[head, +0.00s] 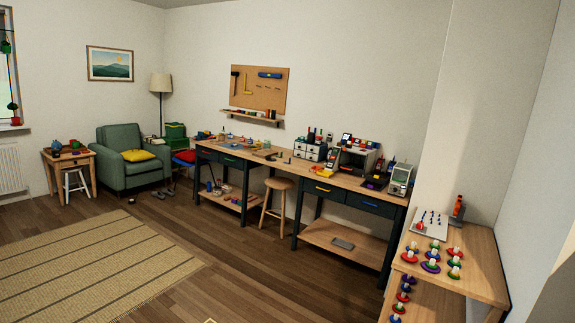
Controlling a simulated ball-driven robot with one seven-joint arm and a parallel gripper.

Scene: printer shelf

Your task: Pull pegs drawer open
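The long workbench along the back wall has dark drawers under its wooden top. The right section holds a drawer with a yellow handle (323,189) and a drawer with a blue handle (369,204). The left section holds two more dark drawers, a left one (207,153) and a right one (231,161). All four look closed. I cannot read any label, so I cannot tell which is the pegs drawer. A small white drawer cabinet (309,153) stands on the bench top. My gripper is not in view.
A wooden side table (483,262) at the right carries a white peg board (431,222) and several coloured ring pieces. A wooden stool (273,208) stands between the bench sections. A green armchair (133,160) is at the back left.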

